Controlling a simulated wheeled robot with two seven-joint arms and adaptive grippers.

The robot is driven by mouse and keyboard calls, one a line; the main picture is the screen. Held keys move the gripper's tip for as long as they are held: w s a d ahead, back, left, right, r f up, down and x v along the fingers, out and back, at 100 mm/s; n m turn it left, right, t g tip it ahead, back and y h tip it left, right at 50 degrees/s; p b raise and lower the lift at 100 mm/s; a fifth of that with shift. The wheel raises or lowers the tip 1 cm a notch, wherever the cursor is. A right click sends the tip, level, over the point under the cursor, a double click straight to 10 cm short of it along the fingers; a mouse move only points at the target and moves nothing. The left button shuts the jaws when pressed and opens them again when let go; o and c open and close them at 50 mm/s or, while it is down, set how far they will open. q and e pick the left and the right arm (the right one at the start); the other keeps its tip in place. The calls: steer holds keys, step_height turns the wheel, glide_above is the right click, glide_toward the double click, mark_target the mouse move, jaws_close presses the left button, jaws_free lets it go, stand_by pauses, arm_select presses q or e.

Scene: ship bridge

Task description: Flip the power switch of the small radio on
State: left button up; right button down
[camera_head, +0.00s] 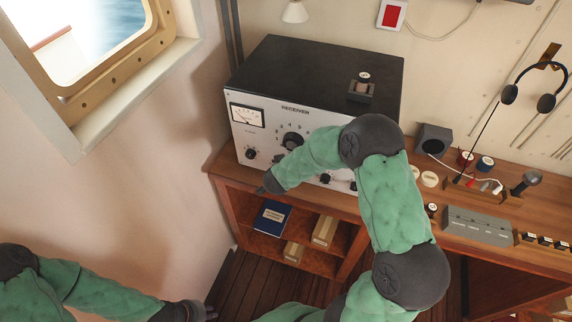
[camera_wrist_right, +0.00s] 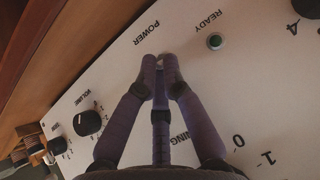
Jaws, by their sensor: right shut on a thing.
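The radio (camera_head: 318,68) is a white-fronted box with a black top, labelled RECEIVER, on the wooden desk. In the right wrist view its white panel (camera_wrist_right: 250,85) carries the word POWER. My right gripper (camera_wrist_right: 161,62) has its fingertips close together at the panel, just below that word in the picture. It is shut on what seems to be the power switch; the fingertips hide the switch and its position. In the head view my right arm crosses the radio's lower front. My left gripper (camera_head: 210,312) is low in the head view, away from the radio; its jaws are unclear.
A small green-topped READY lamp (camera_wrist_right: 215,41) and a black VOLUME knob (camera_wrist_right: 88,122) flank my right gripper. A black speaker box (camera_head: 433,139), a grey button panel (camera_head: 479,226) and a headset (camera_head: 547,103) are to the right. A shelf with a blue book (camera_head: 271,217) is below.

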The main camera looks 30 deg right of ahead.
steer(key=shift+s+a+f+y+p, duration=0.2)
steer(key=shift+f+y+p, duration=0.1)
steer(key=shift+p, duration=0.35)
steer(key=c, duration=1.4)
jaws_free()
steer(key=shift+c, duration=0.2)
steer(key=shift+o, duration=0.3)
steer(key=shift+w+d+r, duration=0.1)
steer(key=shift+w+r, duration=0.05)
steer(key=shift+r, duration=0.15)
steer(key=shift+r, duration=0.1)
steer(key=v, duration=0.7)
steer(key=shift+s+a+r, duration=0.2)
steer(key=shift+s+a, duration=0.05)
